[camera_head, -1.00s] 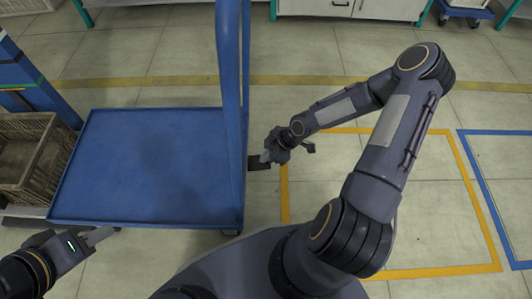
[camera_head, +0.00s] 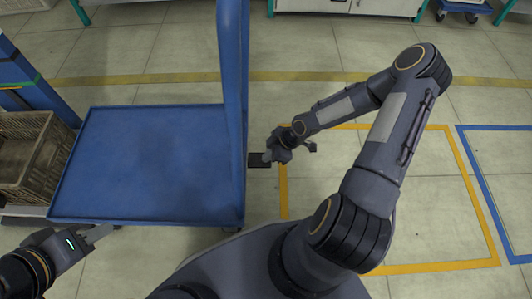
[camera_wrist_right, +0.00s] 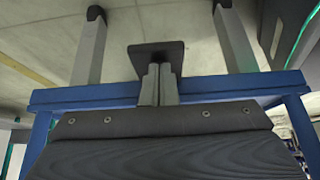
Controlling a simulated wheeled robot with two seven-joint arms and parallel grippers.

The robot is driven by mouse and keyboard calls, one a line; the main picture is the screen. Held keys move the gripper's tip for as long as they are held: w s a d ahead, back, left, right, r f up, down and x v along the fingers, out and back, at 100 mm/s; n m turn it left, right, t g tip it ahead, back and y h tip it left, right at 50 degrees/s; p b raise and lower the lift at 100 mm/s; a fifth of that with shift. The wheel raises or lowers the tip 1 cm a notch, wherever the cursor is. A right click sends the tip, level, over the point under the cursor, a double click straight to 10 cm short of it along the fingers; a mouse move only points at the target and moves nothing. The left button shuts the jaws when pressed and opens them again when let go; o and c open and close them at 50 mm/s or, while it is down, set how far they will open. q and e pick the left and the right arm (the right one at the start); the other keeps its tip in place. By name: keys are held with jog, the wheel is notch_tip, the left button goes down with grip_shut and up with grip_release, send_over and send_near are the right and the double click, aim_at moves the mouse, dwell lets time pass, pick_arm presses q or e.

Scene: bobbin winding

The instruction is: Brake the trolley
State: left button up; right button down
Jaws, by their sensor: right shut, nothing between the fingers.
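The blue trolley (camera_head: 150,165) stands in front of me, with a flat deck and a tall blue frame (camera_head: 232,70) on its right side. A small black pedal plate (camera_head: 256,161) sticks out low at its right side. My right gripper (camera_head: 267,157) is shut and empty, its tips at the plate. In the right wrist view the closed grey fingers (camera_wrist_right: 160,72) overlap the black plate (camera_wrist_right: 155,50); contact cannot be told for sure. My left gripper (camera_head: 106,231) is at the deck's front left edge; its jaw opening is unclear.
A wicker basket (camera_head: 28,155) stands to the left of the trolley. Yellow (camera_head: 440,268) and blue (camera_head: 480,185) lines mark the floor at the right, which is otherwise clear. A white cabinet (camera_head: 350,6) stands at the back.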

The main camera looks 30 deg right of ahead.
pick_arm(q)
jog(key=shift+f+b, duration=0.3)
pick_arm(e)
jog(key=shift+s+d+f, duration=0.1)
jog(key=shift+d+f, duration=0.1)
jog(key=shift+f, duration=0.35)
jog(key=shift+s+d+f, duration=0.1)
jog(key=shift+d+f, duration=0.05)
jog(key=shift+f, duration=0.4)
pick_arm(q)
jog(key=shift+s+f, duration=0.1)
pick_arm(e)
jog(key=shift+s+d+f, duration=0.1)
jog(key=shift+f, duration=0.15)
jog(key=shift+r, duration=0.1)
